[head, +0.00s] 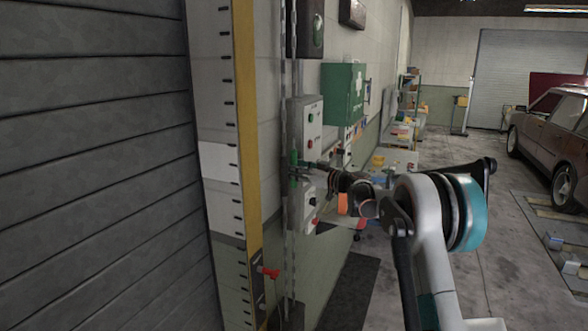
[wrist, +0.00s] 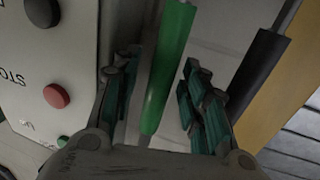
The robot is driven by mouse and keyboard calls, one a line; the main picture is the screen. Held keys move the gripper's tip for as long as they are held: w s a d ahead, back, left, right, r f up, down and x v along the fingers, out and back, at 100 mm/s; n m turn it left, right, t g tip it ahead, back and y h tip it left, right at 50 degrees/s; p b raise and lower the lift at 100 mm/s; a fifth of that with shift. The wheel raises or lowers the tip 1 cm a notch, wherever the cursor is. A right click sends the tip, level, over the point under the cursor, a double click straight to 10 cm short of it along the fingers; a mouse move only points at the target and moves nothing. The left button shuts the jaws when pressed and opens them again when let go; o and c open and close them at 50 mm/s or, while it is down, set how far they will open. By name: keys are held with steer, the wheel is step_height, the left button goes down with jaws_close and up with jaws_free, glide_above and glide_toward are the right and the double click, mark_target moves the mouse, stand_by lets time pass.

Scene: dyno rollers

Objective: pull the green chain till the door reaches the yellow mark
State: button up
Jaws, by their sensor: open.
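The green chain section (wrist: 168,65) is a smooth green sleeve that runs between the two fingers of my gripper (wrist: 157,78) in the wrist view. The fingers are open, with a gap visible on its right side. In the head view the green section (head: 294,158) is small, at my gripper (head: 302,172) beside the wall boxes. A black sleeve (wrist: 258,70) hangs to its right in the wrist view. The grey slatted door (head: 90,150) fills the left of the head view. A yellow vertical strip (head: 245,120) runs beside a scale with black ticks; I cannot make out a separate yellow mark.
A control box (wrist: 60,70) with red and green buttons stands close left of my gripper. A red fitting (head: 268,272) sticks out low by the strip. A green first-aid cabinet (head: 342,92) hangs on the wall.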

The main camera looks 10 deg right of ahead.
mark_target(294, 222)
steer(key=shift+w+a, duration=0.2)
jaws_close()
step_height(294, 222, down, 22)
steer(key=b, duration=1.2)
steer(key=shift+f+b, duration=0.1)
steer(key=shift+b, duration=0.25)
